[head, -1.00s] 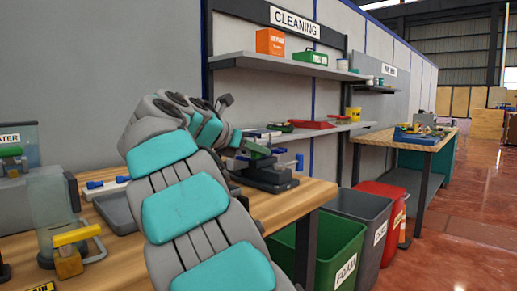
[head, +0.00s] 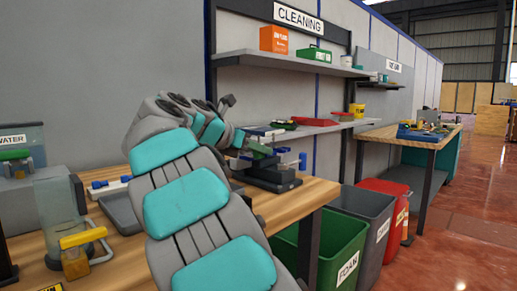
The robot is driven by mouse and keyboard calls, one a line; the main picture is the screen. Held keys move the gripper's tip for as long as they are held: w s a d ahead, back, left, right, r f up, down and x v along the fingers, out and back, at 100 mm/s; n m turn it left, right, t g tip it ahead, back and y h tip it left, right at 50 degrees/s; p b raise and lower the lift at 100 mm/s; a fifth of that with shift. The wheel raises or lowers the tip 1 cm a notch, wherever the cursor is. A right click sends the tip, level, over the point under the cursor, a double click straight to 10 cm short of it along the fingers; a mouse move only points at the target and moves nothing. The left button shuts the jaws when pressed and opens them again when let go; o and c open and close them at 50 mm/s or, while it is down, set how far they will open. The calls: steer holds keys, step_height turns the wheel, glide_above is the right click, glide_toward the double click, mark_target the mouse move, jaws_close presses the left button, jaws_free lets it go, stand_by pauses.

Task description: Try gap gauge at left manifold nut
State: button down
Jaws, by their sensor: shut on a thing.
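My arm reaches up from the bottom and bends right over the wooden bench (head: 312,192). My gripper (head: 243,141) is at its end, small and partly hidden by the wrist. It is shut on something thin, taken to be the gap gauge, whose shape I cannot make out. Just right of and below the gripper is a dark fixture (head: 272,181) with a green part (head: 259,149) and blue parts beside it. Whether the held thing touches this fixture cannot be told. I cannot make out the left manifold nut.
A clear container with a yellow-handled valve (head: 83,238) and a WATER dispenser (head: 20,150) stand at left. A grey tray (head: 120,212) lies near my arm. Green (head: 342,245), grey (head: 375,213) and red bins stand right of the bench. Shelves (head: 290,64) hang behind.

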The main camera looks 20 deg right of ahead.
steer(key=shift+s+d+r+p, duration=0.1)
steer(key=shift+s+r+p, duration=0.1)
steer(key=shift+r, duration=0.65)
steer(key=shift+s+d+r+p, duration=0.15)
steer(key=shift+s+r, duration=0.1)
steer(key=shift+r, duration=0.55)
steer(key=shift+s+r+p, duration=0.2)
steer(key=shift+r, duration=0.65)
